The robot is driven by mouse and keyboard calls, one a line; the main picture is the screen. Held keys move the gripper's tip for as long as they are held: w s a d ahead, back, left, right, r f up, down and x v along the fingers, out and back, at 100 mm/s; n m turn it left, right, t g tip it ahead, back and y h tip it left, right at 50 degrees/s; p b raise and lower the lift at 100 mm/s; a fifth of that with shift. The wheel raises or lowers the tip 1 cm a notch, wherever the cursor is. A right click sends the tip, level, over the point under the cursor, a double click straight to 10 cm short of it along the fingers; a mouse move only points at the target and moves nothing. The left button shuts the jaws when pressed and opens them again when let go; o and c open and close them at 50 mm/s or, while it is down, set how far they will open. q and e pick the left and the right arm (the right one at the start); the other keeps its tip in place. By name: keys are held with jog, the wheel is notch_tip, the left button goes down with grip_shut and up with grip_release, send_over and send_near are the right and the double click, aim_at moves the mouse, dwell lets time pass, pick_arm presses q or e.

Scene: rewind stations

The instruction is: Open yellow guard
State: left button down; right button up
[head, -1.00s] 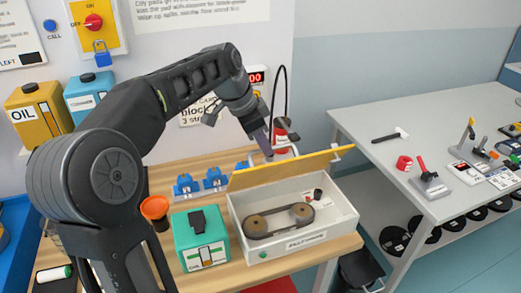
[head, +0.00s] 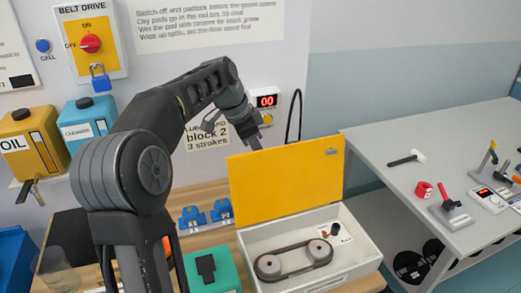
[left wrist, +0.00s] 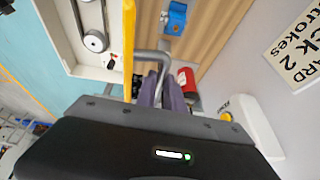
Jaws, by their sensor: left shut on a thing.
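The yellow guard (head: 285,187) stands raised, close to upright, along the back edge of the white box (head: 360,250). The box is open at the top and shows a dark belt (head: 292,275) around two pulleys. My left gripper (head: 255,143) is at the guard's top left edge, on its far side. In the left wrist view the guard (left wrist: 129,45) is seen edge-on. There my left gripper (left wrist: 161,93) is shut on the grey guard handle (left wrist: 152,56). The head view hides the handle behind the guard. My right gripper is not in view.
Blue blocks (head: 207,216) and a green box (head: 210,270) are left of the white box. A red cylinder (left wrist: 187,82) is close to the gripper in the wrist view. The wall with a counter display (head: 266,101) is behind. A grey table (head: 400,130) is at right.

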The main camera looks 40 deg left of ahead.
pick_arm(q)
jog(key=shift+a, duration=0.2)
jog(key=c, duration=1.5)
grip_release()
jog(key=shift+w+a, duration=0.1)
jog(key=shift+w, duration=0.05)
jog(key=shift+o, duration=0.2)
jog(key=shift+r, duration=0.1)
jog(key=v, duration=0.7)
jog(key=shift+r, duration=0.3)
jog(key=shift+f, duration=0.1)
